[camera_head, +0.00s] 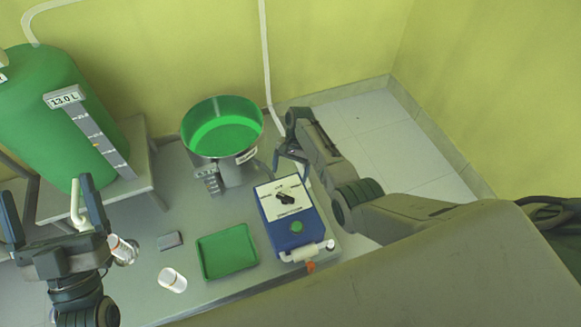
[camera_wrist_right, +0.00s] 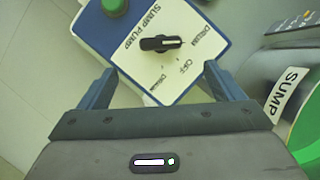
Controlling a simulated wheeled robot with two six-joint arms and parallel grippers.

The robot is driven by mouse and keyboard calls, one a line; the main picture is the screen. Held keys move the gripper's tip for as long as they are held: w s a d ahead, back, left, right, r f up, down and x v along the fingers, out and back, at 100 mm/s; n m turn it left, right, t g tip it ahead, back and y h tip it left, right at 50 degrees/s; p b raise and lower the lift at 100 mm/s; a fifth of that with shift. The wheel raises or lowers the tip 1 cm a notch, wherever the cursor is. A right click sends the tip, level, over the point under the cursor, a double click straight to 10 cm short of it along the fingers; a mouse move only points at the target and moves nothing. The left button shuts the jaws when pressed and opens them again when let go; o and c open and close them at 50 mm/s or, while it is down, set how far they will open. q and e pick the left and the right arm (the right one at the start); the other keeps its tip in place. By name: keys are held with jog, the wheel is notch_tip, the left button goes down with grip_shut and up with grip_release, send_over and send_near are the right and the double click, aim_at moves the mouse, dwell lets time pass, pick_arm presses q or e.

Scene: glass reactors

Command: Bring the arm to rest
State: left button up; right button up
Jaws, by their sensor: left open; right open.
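My right gripper (camera_head: 290,152) is open and empty, just above and behind the blue sump pump box (camera_head: 290,222). In the right wrist view its two spread fingers (camera_wrist_right: 160,75) frame the white panel (camera_wrist_right: 175,70) with the black knob (camera_wrist_right: 158,43), apart from the knob. The knob also shows in the head view (camera_head: 286,197). My left gripper (camera_head: 47,198) is open at the left, fingers pointing up, in front of the green tank's stand.
A steel sump with green liquid (camera_head: 226,130) stands behind the box. The large green tank (camera_head: 45,110) is at left.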

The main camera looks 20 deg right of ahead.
pick_arm(q)
jog(key=shift+w+f, duration=0.15)
jog(key=shift+f, duration=0.15)
dwell(0.4)
